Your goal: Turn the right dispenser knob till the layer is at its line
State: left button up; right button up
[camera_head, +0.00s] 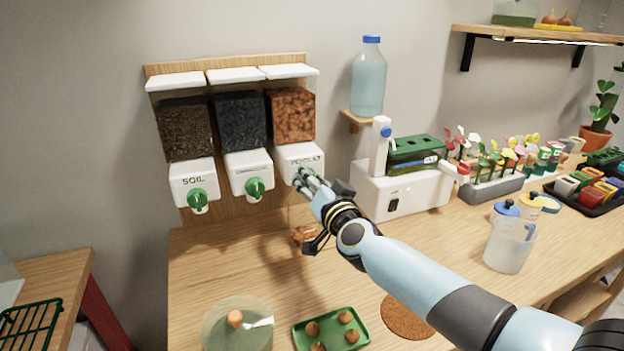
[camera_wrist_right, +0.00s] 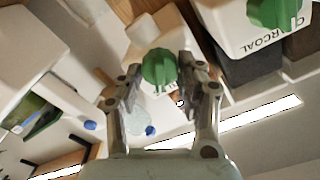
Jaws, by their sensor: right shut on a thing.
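The right dispenser (camera_head: 291,115) holds orange-brown chunks behind a clear front, above a white box with partly covered lettering. Its green knob (camera_wrist_right: 158,70) sits between the two fingers of my right gripper (camera_wrist_right: 158,84) in the wrist view. My right gripper (camera_head: 306,180) is shut on this knob and hides most of it in the head view. An orange-brown heap (camera_head: 303,234) lies on the table below, partly behind my wrist; I cannot tell its container or any line. My left gripper is not in view.
Soil (camera_head: 185,128) and charcoal (camera_head: 239,119) dispensers hang at left with green knobs. A white machine (camera_head: 400,195) stands close right of my gripper. A glass jar (camera_head: 237,325), green tray (camera_head: 332,332) and brown round mat (camera_head: 407,316) are in front.

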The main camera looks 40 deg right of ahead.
jog(key=m, duration=0.5)
jog(key=m+b, duration=0.1)
jog(key=m, duration=0.5)
jog(key=shift+d+f, duration=0.1)
jog(key=shift+f, duration=0.1)
jog(key=shift+m, duration=0.4)
jog(key=o, duration=1.1)
jog(key=shift+s, duration=0.15)
jog(key=v, duration=1.1)
jog(key=shift+s, duration=0.4)
